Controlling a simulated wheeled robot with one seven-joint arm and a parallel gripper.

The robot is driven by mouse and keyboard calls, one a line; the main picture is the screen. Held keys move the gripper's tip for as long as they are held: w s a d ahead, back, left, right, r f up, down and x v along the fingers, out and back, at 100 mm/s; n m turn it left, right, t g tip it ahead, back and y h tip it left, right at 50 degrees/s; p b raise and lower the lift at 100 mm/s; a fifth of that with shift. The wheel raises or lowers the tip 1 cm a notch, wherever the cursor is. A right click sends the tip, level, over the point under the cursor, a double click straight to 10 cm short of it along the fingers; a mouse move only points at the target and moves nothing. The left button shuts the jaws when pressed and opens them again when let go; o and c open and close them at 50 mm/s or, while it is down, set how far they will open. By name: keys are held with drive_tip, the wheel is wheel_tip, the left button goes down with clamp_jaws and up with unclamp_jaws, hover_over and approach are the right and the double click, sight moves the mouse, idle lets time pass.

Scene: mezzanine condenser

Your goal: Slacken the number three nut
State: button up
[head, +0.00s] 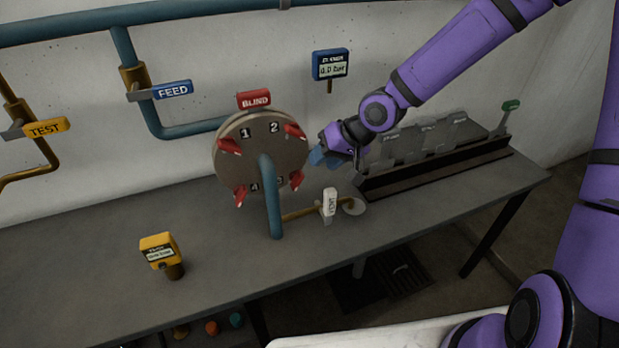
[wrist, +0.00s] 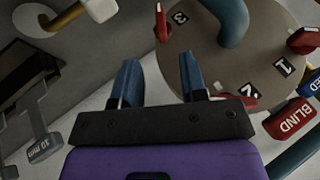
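The round grey flange (head: 262,160) carries red winged nuts beside the numbers 1 to 4. The number two nut (head: 295,131) is at the upper right. My gripper (head: 318,158) is just right of the flange, apart from it. In the wrist view its two blue fingers (wrist: 160,78) are spread with nothing between them.
A white-tagged valve (head: 329,203) on a brass pipe stands below my gripper. A rack (head: 430,165) with grey plates is to the right. A yellow tagged device (head: 160,251) stands at the bench's front left. A red BLIND tag (head: 254,99) tops the flange.

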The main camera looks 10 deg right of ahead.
sight(304, 177)
drive_tip(key=shift+x, duration=5.4)
clamp_jaws()
